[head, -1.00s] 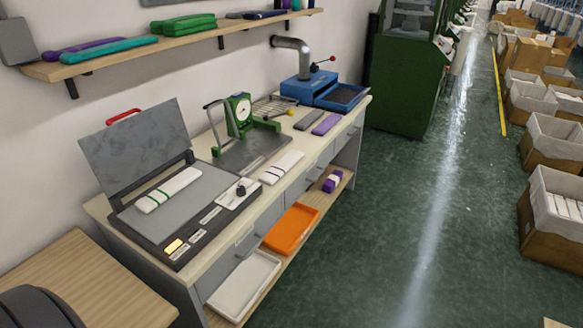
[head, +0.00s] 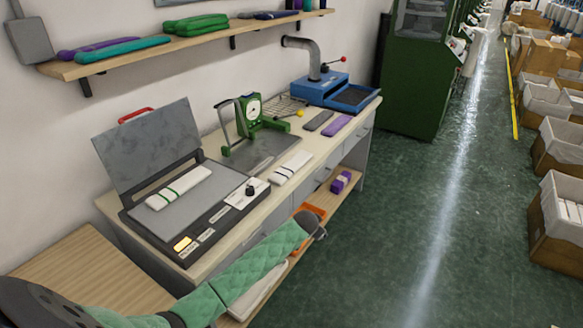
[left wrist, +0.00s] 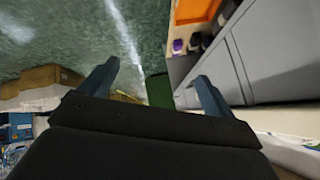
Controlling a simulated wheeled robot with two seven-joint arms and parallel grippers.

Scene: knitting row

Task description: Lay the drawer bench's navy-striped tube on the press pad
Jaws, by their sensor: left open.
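A white tube with a dark stripe (head: 290,167) lies on the bench top, right of the press and in front of the green gauge device. The press (head: 190,225) stands open, its lid raised. A white tube with a green stripe (head: 179,188) lies on its grey pad (head: 208,199). My left arm, in a green quilted sleeve, comes in from the lower left. My left gripper (head: 315,226) is beside the bench front, lower than the bench top and apart from both tubes. In the left wrist view the left gripper (left wrist: 158,76) is open and empty. My right gripper is not in view.
An orange tray (head: 312,211) and a purple bundle (head: 341,181) are on the lower shelf. A green gauge device (head: 250,125), a blue machine (head: 330,90) and purple and grey pieces stand farther along the bench. Green floor (head: 420,230) lies clear to the right.

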